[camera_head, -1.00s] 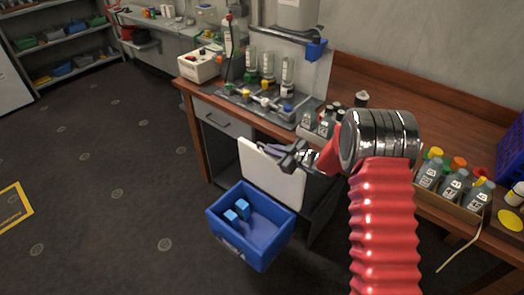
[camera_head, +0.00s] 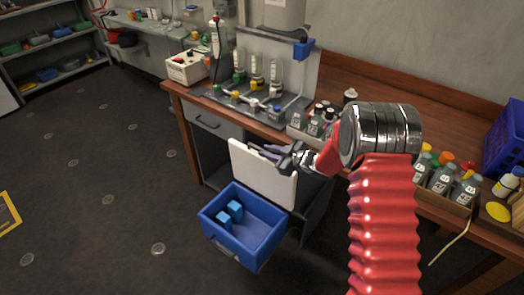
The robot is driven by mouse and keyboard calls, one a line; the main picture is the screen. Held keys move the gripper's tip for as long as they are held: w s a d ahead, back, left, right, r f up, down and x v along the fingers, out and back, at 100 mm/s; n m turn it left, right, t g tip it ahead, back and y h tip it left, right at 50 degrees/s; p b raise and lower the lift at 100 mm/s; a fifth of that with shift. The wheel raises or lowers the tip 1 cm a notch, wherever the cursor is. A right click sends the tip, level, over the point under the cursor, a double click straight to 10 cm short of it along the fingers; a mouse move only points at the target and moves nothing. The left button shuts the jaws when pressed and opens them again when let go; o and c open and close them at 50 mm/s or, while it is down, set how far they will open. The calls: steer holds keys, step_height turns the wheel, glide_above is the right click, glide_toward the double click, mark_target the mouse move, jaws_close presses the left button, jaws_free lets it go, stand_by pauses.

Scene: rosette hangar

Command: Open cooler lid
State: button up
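The cooler is a blue box (camera_head: 246,233) on the floor in front of the desk. Its white lid (camera_head: 262,174) stands upright along the box's far side, so the box is uncovered. Two light-blue blocks (camera_head: 231,213) lie inside. My gripper (camera_head: 264,151) is at the upper edge of the white lid, on the near side of the desk. Its dark fingers point left and look spread apart, with nothing seen between them. Whether they touch the lid is unclear. My red ribbed arm hides part of the desk front.
A wooden desk (camera_head: 338,81) bears glassware on a grey stand (camera_head: 250,105), a white instrument box (camera_head: 187,67) and a crate of bottles (camera_head: 443,200). A blue crate (camera_head: 505,140) stands at the right.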

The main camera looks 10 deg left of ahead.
steer(key=v, duration=1)
steer(key=shift+d, duration=0.25)
steer(key=shift+s, duration=0.1)
steer(key=shift+r, duration=0.1)
steer(key=shift+d+r, duration=0.15)
steer(key=shift+r, duration=0.05)
steer(key=w+d+r+m+t+h, duration=0.1)
steer(key=d+r+m+t+h, duration=0.25)
steer(key=d+r+h, duration=0.65)
steer(key=s+d+r+m+h, duration=0.1)
steer(key=s+d+r+m, duration=0.45)
steer(key=s+r, duration=0.35)
steer(key=s+a+r+m+g, duration=0.1)
steer(key=s+m+g, duration=0.4)
steer(key=s, duration=2.4)
steer(key=shift+a+r+g, duration=0.2)
steer(key=shift+a+g, duration=0.3)
steer(key=shift+g, duration=0.15)
